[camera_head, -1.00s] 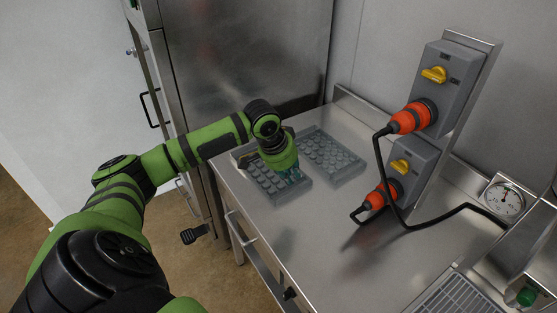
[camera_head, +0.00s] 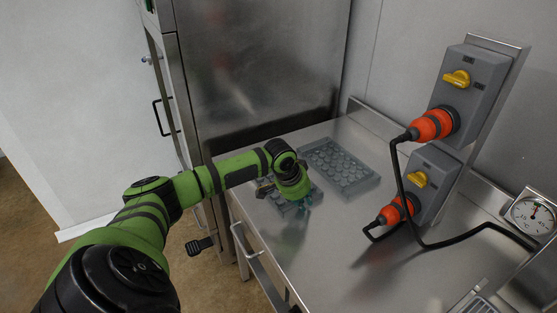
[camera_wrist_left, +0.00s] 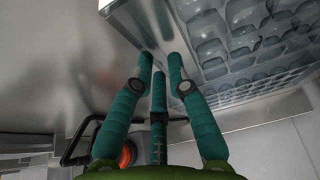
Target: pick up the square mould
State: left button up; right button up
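Two grey moulds with rows of round cavities lie on the steel counter. The nearer mould (camera_head: 281,206) is partly hidden under my left arm, so I cannot tell its full shape. The farther mould (camera_head: 340,166) lies behind it to the right, in full outline. My left gripper (camera_head: 304,207) points down at the right end of the nearer mould. In the left wrist view its teal fingers (camera_wrist_left: 160,62) are apart with nothing between them. A mould (camera_wrist_left: 252,42) with clear cavities fills the upper right there, its edge close to the fingertips. My right gripper is not in view.
Grey switch boxes (camera_head: 470,88) with orange plugs (camera_head: 434,125) and a black cable (camera_head: 403,205) stand on the right. A dial gauge (camera_head: 532,216) is at the far right. A steel cabinet (camera_head: 255,70) stands behind. The counter's front middle is clear.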

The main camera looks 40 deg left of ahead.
pick_arm(q)
jog(key=shift+w+f, duration=0.1)
jog(key=shift+f, duration=0.05)
grip_shut()
